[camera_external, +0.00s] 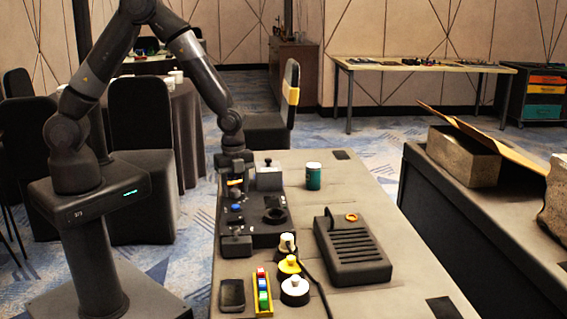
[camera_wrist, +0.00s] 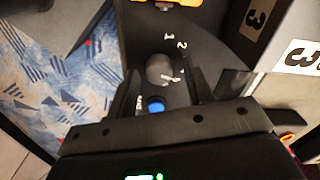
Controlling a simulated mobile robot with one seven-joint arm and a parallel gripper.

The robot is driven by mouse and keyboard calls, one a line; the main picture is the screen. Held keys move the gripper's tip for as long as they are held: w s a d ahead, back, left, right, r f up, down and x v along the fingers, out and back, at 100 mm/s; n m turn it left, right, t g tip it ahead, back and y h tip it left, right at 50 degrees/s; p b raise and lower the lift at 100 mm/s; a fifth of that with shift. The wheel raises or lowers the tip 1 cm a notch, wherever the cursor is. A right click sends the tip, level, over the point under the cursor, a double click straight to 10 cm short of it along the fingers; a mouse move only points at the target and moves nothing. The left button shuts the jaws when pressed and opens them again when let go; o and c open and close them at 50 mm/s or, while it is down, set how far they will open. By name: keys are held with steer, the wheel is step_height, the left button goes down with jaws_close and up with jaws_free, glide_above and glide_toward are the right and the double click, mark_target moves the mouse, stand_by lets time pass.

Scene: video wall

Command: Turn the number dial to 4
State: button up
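The number dial is a grey round knob (camera_wrist: 160,70) on a black panel (camera_wrist: 205,45), between my finger tips in the wrist view. White digits 1 and 2 show beside it; further white marks by the right finger are partly covered, and I cannot tell the dial's setting. My gripper (camera_wrist: 157,72) is open, one finger on each side of the knob; whether they touch it I cannot tell. In the external view my gripper (camera_external: 235,188) is low over the far left of the black control panel (camera_external: 262,237), hiding the dial.
A blue button (camera_wrist: 155,105) lies close to the knob, between the fingers. A grey box with a lever (camera_external: 269,178) and a green can (camera_external: 313,176) stand beside the panel. Nearer are a black ridged device (camera_external: 352,252), yellow-and-white knobs (camera_external: 289,266) and a coloured block strip (camera_external: 263,291).

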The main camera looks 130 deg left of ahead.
mark_target(235, 190)
step_height(235, 190, up, 11)
steer(key=shift+f, duration=0.1)
stand_by(0.7)
